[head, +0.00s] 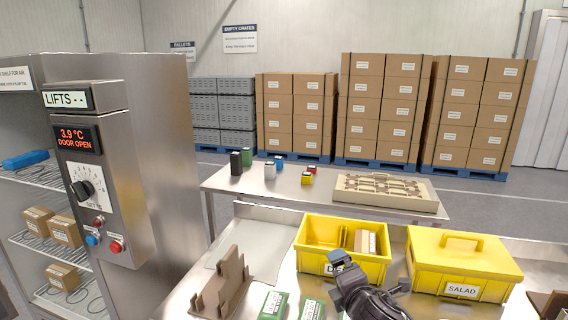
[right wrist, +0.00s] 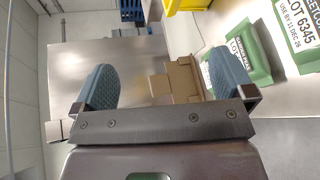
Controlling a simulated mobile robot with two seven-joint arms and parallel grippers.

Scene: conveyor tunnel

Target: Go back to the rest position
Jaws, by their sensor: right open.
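My right gripper (head: 343,268) is in front of the open yellow crate (head: 306,262) in the head view and partly covers that crate's label. In the right wrist view the two blue-grey fingers of the right gripper (right wrist: 163,80) stand wide apart with nothing held between them. A brown cardboard piece (right wrist: 182,78) shows beyond the gap, on the steel table. My left gripper is not in view.
The open crate holds brown and white packs. A lidded yellow crate (head: 462,262) marked SALAD stands right of it. A brown stepped piece (head: 224,285) and green packs (head: 273,305) are in front. A cabinet (head: 160,150) reading DOOR OPEN bounds the left.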

